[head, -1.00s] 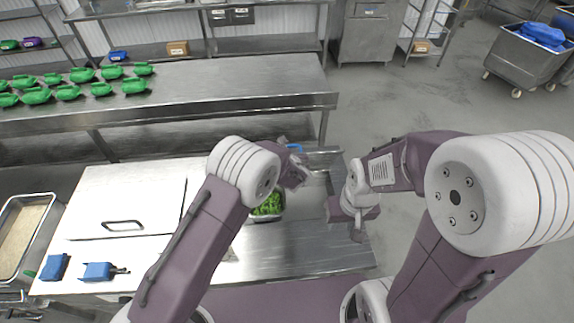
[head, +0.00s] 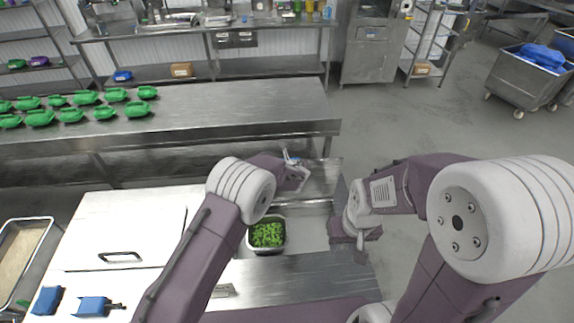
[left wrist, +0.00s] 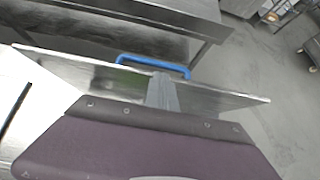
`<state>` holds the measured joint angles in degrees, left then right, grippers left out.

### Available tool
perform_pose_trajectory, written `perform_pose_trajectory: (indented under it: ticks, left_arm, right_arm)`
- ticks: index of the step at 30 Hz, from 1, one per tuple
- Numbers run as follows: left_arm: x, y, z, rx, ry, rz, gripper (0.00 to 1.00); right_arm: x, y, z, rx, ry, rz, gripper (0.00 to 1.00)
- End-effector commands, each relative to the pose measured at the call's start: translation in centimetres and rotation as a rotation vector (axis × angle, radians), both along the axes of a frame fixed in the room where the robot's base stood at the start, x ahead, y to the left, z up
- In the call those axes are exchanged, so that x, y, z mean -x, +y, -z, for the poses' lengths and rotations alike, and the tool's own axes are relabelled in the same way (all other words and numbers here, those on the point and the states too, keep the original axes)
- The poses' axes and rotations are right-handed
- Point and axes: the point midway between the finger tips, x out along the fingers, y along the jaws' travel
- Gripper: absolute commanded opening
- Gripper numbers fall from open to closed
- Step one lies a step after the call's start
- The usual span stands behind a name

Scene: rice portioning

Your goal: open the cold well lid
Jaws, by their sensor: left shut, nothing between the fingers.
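The cold well lid is a steel panel (head: 322,178) with a blue handle (head: 291,157), standing raised at the back edge of the well. In the left wrist view the panel (left wrist: 90,72) spans the frame, and its blue handle (left wrist: 152,62) is at the upper middle. The cold well (head: 312,232) is uncovered in front of it. My left gripper (head: 300,178) is at the lid, close to the handle. In the left wrist view its fingers (left wrist: 162,92) are together and empty. My right gripper (head: 361,256) hangs low right of the well; its fingers are unclear.
A pan of green food (head: 267,235) sits in the well. Left of it are a closed white lid (head: 125,228) with a black handle, two blue scoops (head: 92,306) and a rice pan (head: 22,250).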

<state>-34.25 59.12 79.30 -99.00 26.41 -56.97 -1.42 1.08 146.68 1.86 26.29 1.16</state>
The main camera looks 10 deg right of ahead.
Motion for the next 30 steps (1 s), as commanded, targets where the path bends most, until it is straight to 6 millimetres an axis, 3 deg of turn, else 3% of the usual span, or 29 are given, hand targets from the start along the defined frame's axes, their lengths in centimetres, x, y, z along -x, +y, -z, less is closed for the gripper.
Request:
perform_pose_trajectory:
  ticks: [11,22,30]
  left_arm:
    - [0.7,0.0,0.0,-0.001,0.004,0.001,0.0]
    - [6.0,0.0,-4.3,0.001,-0.002,-0.001,0.0]
    - [7.4,0.0,-5.7,-0.001,-0.001,-0.001,0.0]
  right_arm:
    - [0.0,0.0,0.7,0.0,0.0,0.0,0.34]
    - [0.0,0.0,3.5,0.0,0.0,0.0,0.34]
    - [0.0,0.0,3.7,0.0,0.0,0.0,0.34]
